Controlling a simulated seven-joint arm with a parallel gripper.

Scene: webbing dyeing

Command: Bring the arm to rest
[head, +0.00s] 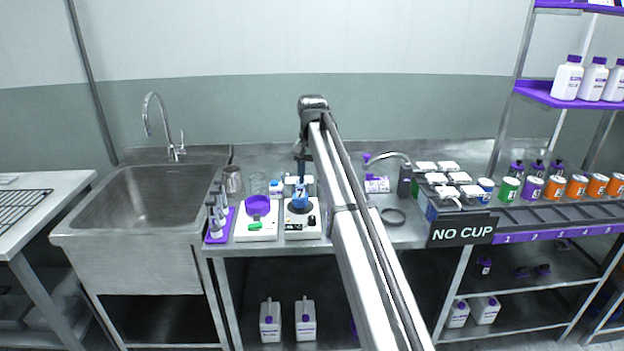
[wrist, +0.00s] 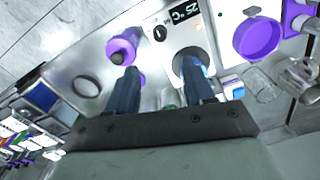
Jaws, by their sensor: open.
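My arm reaches from the front of the head view over the steel counter (head: 270,158). My gripper (wrist: 158,88) shows in the wrist view with its two dark blue fingers apart and nothing between them. In the head view its end (head: 300,172) hangs above a white hotplate (head: 303,228) that bears a blue item (head: 299,198). The wrist view shows the hotplate's "25 °C" display (wrist: 184,13). The arm hides part of the counter behind it.
A scale with a purple dish (head: 257,206) stands left of the hotplate. A purple tray of bottles (head: 217,224), a metal beaker (head: 233,181) and a sink (head: 150,195) lie further left.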

